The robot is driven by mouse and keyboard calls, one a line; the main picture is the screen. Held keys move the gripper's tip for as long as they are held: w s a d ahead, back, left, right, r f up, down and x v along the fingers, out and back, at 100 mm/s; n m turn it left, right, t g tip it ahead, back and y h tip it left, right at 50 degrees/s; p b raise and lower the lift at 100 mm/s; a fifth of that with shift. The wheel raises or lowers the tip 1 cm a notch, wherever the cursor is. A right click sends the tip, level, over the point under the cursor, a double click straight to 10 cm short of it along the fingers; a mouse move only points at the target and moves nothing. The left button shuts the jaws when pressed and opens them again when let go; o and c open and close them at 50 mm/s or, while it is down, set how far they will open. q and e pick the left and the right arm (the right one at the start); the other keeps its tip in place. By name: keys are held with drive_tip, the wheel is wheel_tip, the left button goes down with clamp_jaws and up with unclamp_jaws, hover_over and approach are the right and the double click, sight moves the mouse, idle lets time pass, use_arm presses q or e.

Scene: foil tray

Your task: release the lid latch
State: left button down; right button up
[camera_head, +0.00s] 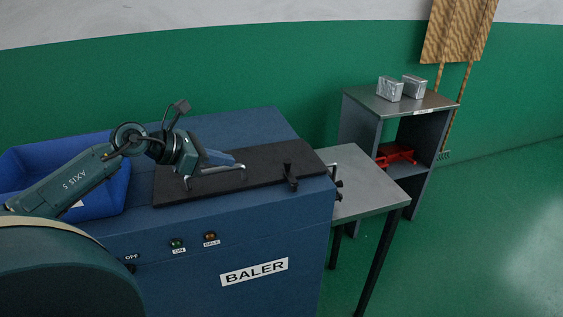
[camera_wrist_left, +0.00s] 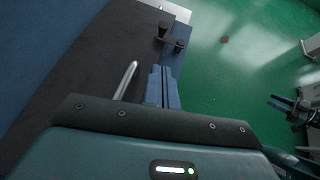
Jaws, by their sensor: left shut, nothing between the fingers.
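The baler's black lid (camera_head: 245,176) lies flat on top of the blue baler (camera_head: 240,240). A black latch (camera_head: 290,175) stands near the lid's front right end; it also shows in the left wrist view (camera_wrist_left: 165,33). A silver bar handle (camera_head: 217,171) is fixed on the lid, left of the latch. My left gripper (camera_head: 232,160) is shut and empty, above the lid by the handle and apart from the latch. Its blue fingers (camera_wrist_left: 163,88) are together in the left wrist view. What seems to be my right gripper (camera_wrist_left: 290,107) is small at that view's right edge; its jaws are unclear.
A blue bin (camera_head: 105,195) sits at the baler's left. A grey table (camera_head: 365,180) stands at its right, then a shelf unit (camera_head: 355,120) with two foil blocks (camera_head: 390,88) on top and a red object (camera_head: 395,154) inside. Green floor is open at right.

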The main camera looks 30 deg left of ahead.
use_arm(q)
drive_tip(key=p, duration=0.1)
approach(290, 175)
drive_tip(key=shift+w+a+f, duration=0.3)
drive_tip(key=shift+w+a, duration=0.35)
drive_tip(key=shift+w, duration=0.2)
drive_tip(key=w, duration=0.1)
drive_tip(key=w+d+p, duration=0.1)
drive_tip(key=shift+w+d, duration=0.25)
drive_tip(key=shift+w, duration=0.15)
drive_tip(key=shift+w+d+f+p, duration=0.2)
drive_tip(key=shift+w+d+p, duration=0.05)
drive_tip(key=shift+w+p, duration=0.15)
use_arm(e)
drive_tip(key=shift+s+d+h, duration=0.3)
drive_tip(key=shift+s+d, duration=0.05)
drive_tip(key=shift+d, duration=0.1)
use_arm(q)
drive_tip(key=shift+f+b, duration=0.1)
drive_tip(key=shift+b, duration=0.25)
use_arm(e)
drive_tip(key=shift+f, duration=0.15)
